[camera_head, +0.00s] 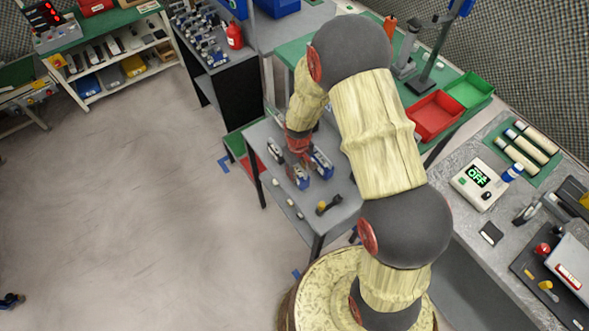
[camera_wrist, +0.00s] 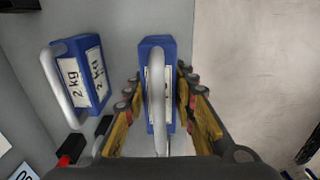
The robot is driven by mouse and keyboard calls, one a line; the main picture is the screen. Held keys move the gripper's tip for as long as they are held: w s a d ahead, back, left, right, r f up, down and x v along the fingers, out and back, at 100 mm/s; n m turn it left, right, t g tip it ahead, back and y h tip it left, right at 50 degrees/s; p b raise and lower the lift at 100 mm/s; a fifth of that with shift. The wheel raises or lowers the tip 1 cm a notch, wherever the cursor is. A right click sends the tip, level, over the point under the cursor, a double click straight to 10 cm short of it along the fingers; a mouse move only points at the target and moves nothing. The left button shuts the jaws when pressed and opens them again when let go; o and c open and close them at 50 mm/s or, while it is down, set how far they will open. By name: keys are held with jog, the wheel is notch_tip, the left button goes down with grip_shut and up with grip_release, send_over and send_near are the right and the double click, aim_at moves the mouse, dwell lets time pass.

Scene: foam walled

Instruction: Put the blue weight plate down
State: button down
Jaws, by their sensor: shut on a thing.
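The blue weight plate (camera_wrist: 158,88) is a blue block with a white label and a pale grey handle. In the wrist view it stands between the two fingers of my gripper (camera_wrist: 157,112), which is shut on it. In the head view the plate (camera_head: 301,178) shows just below my gripper (camera_head: 299,160), over the small grey table (camera_head: 285,214). I cannot tell whether its underside touches the tabletop. A second blue weight (camera_wrist: 80,75), labelled 2 kg, stands to the left in the wrist view, apart from the held one; it also shows in the head view (camera_head: 320,161).
A black and yellow tool (camera_head: 328,205) lies near the table's front. A dark and white item (camera_head: 275,150) and small pale pieces lie along the left edge. Floor (camera_wrist: 250,60) shows beyond the table edge at right in the wrist view. A grey bench (camera_head: 520,215) stands at right.

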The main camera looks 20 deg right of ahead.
jog(key=shift+w+f, duration=0.15)
jog(key=shift+f, duration=1.3)
jog(key=c, duration=1.5)
grip_release()
jog(key=shift+s+f, duration=0.15)
jog(key=shift+s, duration=0.05)
jog(key=shift+c, duration=0.2)
jog(key=shift+o, duration=0.4)
